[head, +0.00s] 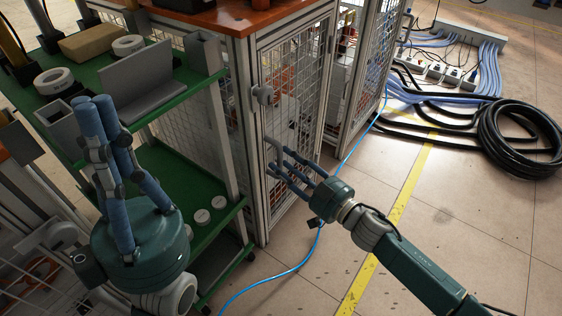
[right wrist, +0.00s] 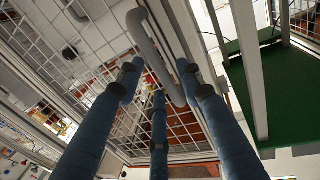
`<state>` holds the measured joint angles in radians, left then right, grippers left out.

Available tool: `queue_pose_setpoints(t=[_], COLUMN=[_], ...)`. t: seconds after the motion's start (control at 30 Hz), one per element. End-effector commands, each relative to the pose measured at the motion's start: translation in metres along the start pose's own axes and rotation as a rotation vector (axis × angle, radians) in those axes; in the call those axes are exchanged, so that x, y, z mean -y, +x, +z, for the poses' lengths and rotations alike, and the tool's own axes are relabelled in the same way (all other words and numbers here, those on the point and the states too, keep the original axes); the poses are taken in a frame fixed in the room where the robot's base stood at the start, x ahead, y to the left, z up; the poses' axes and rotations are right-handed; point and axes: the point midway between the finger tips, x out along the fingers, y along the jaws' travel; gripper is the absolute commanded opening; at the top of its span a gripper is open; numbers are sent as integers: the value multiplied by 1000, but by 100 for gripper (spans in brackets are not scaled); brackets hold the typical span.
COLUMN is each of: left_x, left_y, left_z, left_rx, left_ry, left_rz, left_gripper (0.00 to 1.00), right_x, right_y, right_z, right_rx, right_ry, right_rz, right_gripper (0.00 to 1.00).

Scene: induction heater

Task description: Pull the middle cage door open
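The middle cage door (head: 296,95) is a metal-framed wire mesh panel under the orange top; it looks closed. A grey tubular door handle (head: 274,143) is on its left side, and the handle also shows in the right wrist view (right wrist: 158,52). My right gripper (head: 272,162) points at the door by the handle. In the right wrist view its blue fingers (right wrist: 159,84) are spread, with the handle between or just beyond the tips; contact is unclear. My left gripper (head: 92,104) points upward, open and empty, in front of the green shelf.
A green shelf cart (head: 170,95) with a grey bracket and tape rolls stands left of the door. Another mesh door (head: 362,65) stands ajar to the right. A blue cable (head: 285,272) crosses the floor; a black hose coil (head: 520,140) lies right. Floor before the door is mostly clear.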

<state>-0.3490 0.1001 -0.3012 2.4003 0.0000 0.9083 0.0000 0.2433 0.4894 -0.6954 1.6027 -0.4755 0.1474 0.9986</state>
Motion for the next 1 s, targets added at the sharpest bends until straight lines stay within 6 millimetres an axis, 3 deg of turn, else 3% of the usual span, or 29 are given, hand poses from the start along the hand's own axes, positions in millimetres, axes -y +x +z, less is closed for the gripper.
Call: queue_pose_setpoints(t=[0.2,0.5,0.7,1.0], left_x=[0,0,0,0], left_y=[-7,-7,-7,-6], left_z=[3,4,4,4], left_rx=[8,9,10,10], left_ry=[1,1,1,0], left_rz=[0,0,0,0], left_gripper=[0,0,0,0], right_x=[0,0,0,-1], right_y=[20,22,22,19], right_z=[0,0,0,0], right_rx=[-1,-1,-1,0], right_ry=[0,1,1,0], right_rz=[0,0,-1,-9], right_gripper=[37,37,0,0])
